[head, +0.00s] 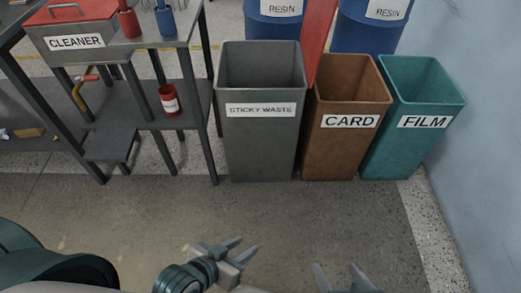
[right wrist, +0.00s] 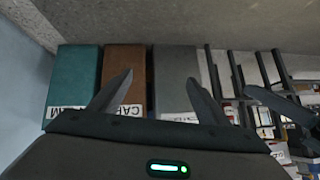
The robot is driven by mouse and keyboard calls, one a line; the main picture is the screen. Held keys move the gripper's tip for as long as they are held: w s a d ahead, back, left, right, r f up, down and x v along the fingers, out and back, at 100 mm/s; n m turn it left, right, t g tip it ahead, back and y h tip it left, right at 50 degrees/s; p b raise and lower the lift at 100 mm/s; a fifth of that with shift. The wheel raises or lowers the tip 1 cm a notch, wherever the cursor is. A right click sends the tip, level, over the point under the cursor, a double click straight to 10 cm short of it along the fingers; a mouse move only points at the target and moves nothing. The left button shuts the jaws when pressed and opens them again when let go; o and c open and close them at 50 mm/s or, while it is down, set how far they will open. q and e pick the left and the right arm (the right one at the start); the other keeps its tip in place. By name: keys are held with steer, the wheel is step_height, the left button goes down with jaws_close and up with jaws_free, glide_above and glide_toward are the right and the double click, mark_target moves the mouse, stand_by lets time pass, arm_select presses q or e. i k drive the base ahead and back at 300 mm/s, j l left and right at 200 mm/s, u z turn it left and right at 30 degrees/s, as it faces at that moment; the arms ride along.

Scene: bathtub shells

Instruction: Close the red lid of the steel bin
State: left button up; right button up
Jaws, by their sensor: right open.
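The grey steel bin (head: 262,140) labelled STICKY WASTE stands upright on the floor with its top open. A red panel (head: 318,35), seemingly its lid, stands raised at its right edge, partly cut off by the top of the head view. The bin also shows upside down in the right wrist view (right wrist: 176,80); no red lid can be made out there. My left gripper (head: 247,249) is open and empty at the bottom of the head view, well short of the bin. My right gripper (head: 338,272) is open and empty, further right; its fingers also show in the right wrist view (right wrist: 156,95).
A brown CARD bin (head: 344,150) and teal FILM bin (head: 408,155) stand right of the steel bin, beside a wall (head: 480,120). Blue drums (head: 372,35) stand behind. A dark table (head: 125,42) at left bears a red-lidded CLEANER box (head: 110,55). The floor ahead is clear.

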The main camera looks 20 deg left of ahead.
mark_target(319, 15)
steer(key=i+l+u, duration=0.1)
steer(key=l+u, duration=0.25)
steer(key=l, duration=0.4)
steer(key=l+u, duration=0.35)
steer(key=l, duration=0.45)
steer(key=k+l+u, duration=0.1)
steer(key=l+u, duration=0.25)
steer(key=l, duration=0.45)
